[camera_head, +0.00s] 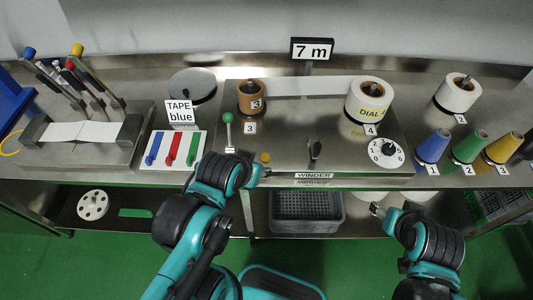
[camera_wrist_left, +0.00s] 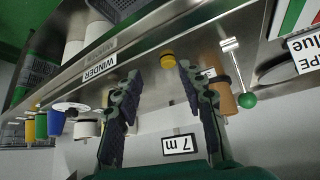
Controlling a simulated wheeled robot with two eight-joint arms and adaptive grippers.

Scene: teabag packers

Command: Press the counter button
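A small yellow round button (camera_head: 265,157) sits on the front edge of the steel winder bench, left of the WINDER label (camera_head: 314,175). It is the only button I see, though no counter label shows on it. In the left wrist view, the button (camera_wrist_left: 168,57) appears beyond and between my fingertips, apart from them. My left gripper (camera_head: 264,172) is just in front of the button, its fingers spread and empty in the left wrist view (camera_wrist_left: 160,70). My right gripper (camera_head: 377,210) is low in front of the shelf at right, too small to read.
A green-knobbed lever (camera_head: 228,130) stands left of the button; a black lever (camera_head: 315,149) stands to its right. A numbered dial (camera_head: 386,153) and several coloured cones are further right. A grey crate (camera_head: 306,212) sits on the lower shelf. A 7 m sign (camera_head: 312,49) stands behind.

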